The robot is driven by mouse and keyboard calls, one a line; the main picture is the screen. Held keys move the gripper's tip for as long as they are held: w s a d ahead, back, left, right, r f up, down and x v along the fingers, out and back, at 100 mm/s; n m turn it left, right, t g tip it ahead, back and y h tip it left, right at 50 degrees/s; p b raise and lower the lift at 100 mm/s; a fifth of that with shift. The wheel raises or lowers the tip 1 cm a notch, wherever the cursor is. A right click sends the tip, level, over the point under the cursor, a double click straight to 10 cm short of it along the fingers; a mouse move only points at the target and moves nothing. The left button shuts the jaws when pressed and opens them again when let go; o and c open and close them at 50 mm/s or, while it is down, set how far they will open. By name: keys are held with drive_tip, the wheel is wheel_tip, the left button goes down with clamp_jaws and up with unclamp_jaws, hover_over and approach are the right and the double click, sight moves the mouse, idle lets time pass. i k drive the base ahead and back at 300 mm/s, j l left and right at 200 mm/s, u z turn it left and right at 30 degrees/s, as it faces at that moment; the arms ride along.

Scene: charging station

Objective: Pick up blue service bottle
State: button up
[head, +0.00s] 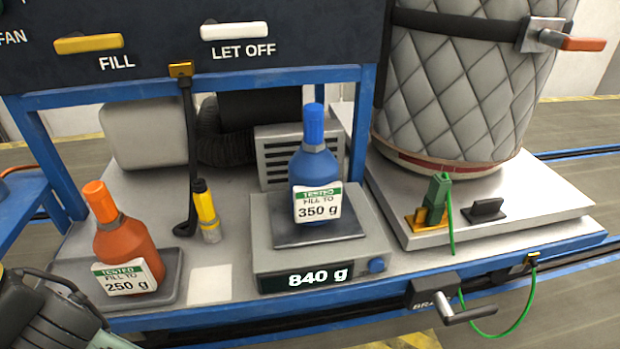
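The blue service bottle (314,168) stands upright on the dark plate of a grey scale (262,236), near the middle of the head view. It has a blue cap and a white and green label reading "TESTED FILL TO 350 g". The scale display reads 840 g. Nothing is touching the bottle except the plate under it. A dark part of my arm shows at the lower left edge, well apart from the bottle. My gripper's fingers are not visible.
An orange bottle (125,240) labelled 250 g stands in a grey tray (172,277) at left. A yellow and black marker-like item (207,212) and a hanging black hook (190,150) are between the bottles. A quilted tank (460,90) stands right. A blue frame bar (200,88) crosses behind.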

sight(316, 192)
drive_tip(key=z, duration=1.2)
drive_tip(key=k+j+z, duration=0.1)
drive_tip(key=j+z, duration=0.25)
drive_tip(key=k+j+z, duration=0.3)
drive_tip(key=j, duration=0.3)
drive_tip(key=k+j, duration=0.15)
drive_tip(key=j+z, duration=0.05)
drive_tip(key=j, duration=0.1)
